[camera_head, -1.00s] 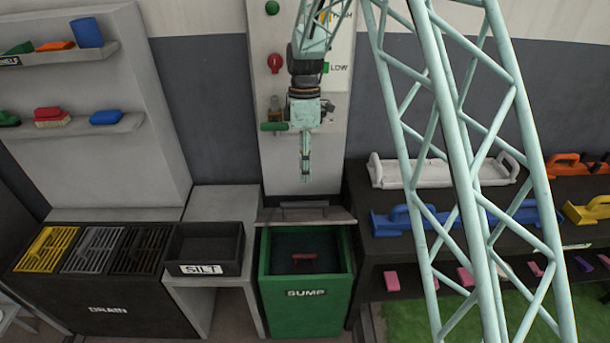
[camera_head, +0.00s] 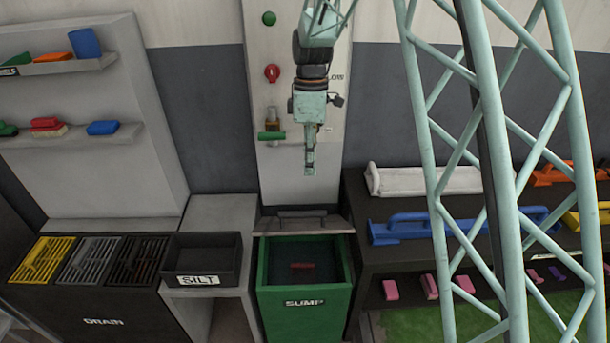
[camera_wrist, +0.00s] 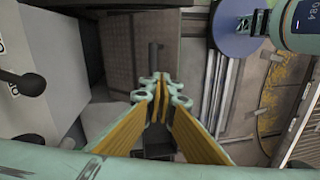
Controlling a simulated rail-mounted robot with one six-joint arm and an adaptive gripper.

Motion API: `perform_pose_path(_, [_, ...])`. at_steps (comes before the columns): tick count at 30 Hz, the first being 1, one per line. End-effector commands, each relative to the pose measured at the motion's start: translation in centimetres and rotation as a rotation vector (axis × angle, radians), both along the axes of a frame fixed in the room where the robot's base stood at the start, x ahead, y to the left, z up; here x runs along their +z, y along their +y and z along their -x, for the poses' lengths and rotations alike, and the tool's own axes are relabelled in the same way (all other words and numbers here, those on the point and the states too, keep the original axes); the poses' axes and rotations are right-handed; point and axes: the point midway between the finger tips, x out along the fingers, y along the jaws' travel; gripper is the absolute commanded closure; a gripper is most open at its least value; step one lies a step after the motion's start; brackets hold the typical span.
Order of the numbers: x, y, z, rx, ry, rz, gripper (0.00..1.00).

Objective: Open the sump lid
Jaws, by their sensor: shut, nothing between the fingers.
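The green sump bin (camera_head: 304,302) stands on the floor below my arm, with its SUMP label facing me. Its opening is uncovered, and a small red object (camera_head: 302,266) shows in the dark inside. The grey sump lid (camera_head: 268,226) is at the bin's back rim, raised off the opening, with a bar handle (camera_head: 302,214) on it. My gripper (camera_head: 310,172) hangs pointing down above the lid, apart from it. It is shut and empty; in the wrist view its yellow-padded fingers (camera_wrist: 160,82) meet at the tips.
A black SILT tray (camera_head: 205,266) sits on a grey stand left of the bin. The DRAIN box (camera_head: 95,310) with grates is farther left. A dark shelf (camera_head: 375,245) with blue and white tools is close on the right. A control panel (camera_head: 285,185) rises behind the gripper.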

Motion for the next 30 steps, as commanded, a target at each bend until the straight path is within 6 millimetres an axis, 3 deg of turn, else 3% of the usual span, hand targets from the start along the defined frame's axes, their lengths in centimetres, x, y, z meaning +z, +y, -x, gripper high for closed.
perform_pose_path(12, [7.6, -2.8, 4.2, -0.178, -0.061, 0.011, 1.0])
perform_pose_path(30, [16.2, -6.5, 11.6, -0.437, -0.142, 0.015, 1.0])
